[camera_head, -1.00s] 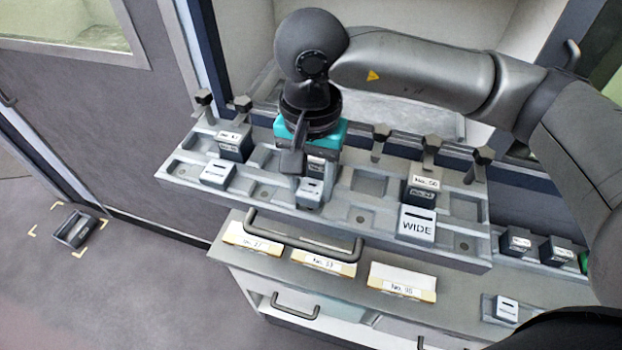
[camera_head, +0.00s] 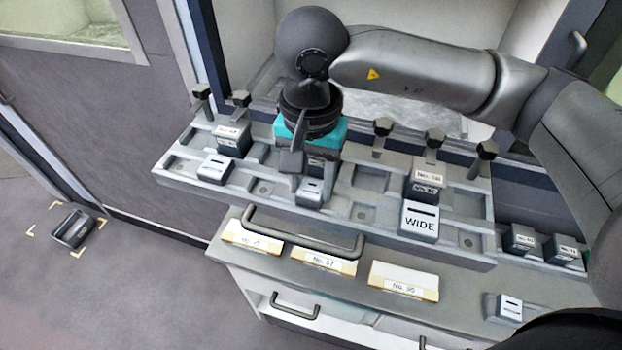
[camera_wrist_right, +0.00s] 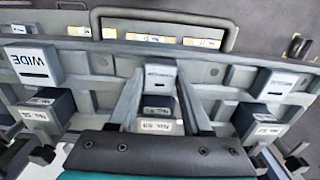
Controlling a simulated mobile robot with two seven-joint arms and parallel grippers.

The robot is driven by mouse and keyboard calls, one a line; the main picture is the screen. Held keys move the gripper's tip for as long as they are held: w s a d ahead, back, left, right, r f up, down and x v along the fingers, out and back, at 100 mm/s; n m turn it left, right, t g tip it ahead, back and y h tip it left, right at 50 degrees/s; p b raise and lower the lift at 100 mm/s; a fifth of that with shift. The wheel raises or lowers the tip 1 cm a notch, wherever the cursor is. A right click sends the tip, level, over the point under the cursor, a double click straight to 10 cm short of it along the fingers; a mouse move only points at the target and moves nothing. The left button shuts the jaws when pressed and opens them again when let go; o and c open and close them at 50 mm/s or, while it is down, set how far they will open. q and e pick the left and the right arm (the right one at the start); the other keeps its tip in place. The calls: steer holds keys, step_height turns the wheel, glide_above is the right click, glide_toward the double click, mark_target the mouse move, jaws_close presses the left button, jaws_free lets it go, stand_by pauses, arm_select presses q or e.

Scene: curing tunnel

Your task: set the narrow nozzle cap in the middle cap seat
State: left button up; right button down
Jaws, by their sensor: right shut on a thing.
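The narrow nozzle cap (camera_head: 311,193), a small grey block with a light top and dark slot, is at the middle of the grey seat rack (camera_head: 365,212). My right gripper (camera_head: 300,172) points down and is shut on it. In the right wrist view, the two fingers flank the cap (camera_wrist_right: 161,73). Its small label is hard to read. The cap is over the middle seat, which it hides; I cannot tell whether it rests fully down. The WIDE cap (camera_head: 420,221) sits to the right, another cap (camera_head: 216,169) to the left. My left gripper is not in view.
Dark numbered blocks (camera_head: 427,180) stand behind the caps, one close behind the held cap. Black knobs (camera_head: 437,137) line the rack's back edge. A drawer handle (camera_head: 300,236) and label cards are in front. Another cap (camera_head: 509,308) lies front right. A dark tray (camera_head: 73,229) is on the floor.

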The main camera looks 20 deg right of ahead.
steer(key=shift+f, duration=0.25)
steer(key=shift+c, duration=1.3)
jaws_free()
